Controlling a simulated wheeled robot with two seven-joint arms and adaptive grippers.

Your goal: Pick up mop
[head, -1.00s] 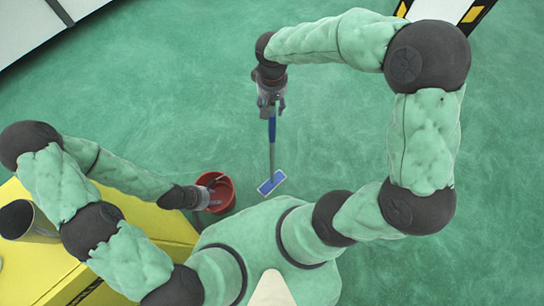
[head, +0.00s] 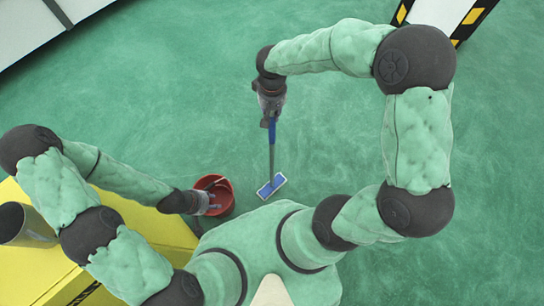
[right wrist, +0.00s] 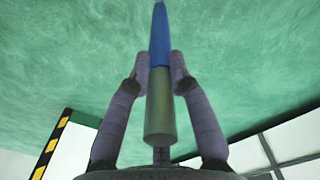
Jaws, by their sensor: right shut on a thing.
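The mop (head: 271,155) has a blue and grey handle and a flat blue-and-white head (head: 271,186) low near the floor, in front of my body in the head view. My right gripper (head: 270,117) is at the top of its handle. In the right wrist view the gripper's two fingers (right wrist: 160,70) are closed on either side of the blue handle section (right wrist: 159,38), with the grey handle end (right wrist: 160,118) towards the palm. My left gripper (head: 212,200) is over the red bucket; its fingers are too small to read.
A red bucket (head: 227,194) stands left of the mop head. A yellow cabinet (head: 160,235) with a dark-mouthed cylinder (head: 38,228) on it is at the lower left. A post with black-and-yellow stripes (head: 470,20) is at the top right.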

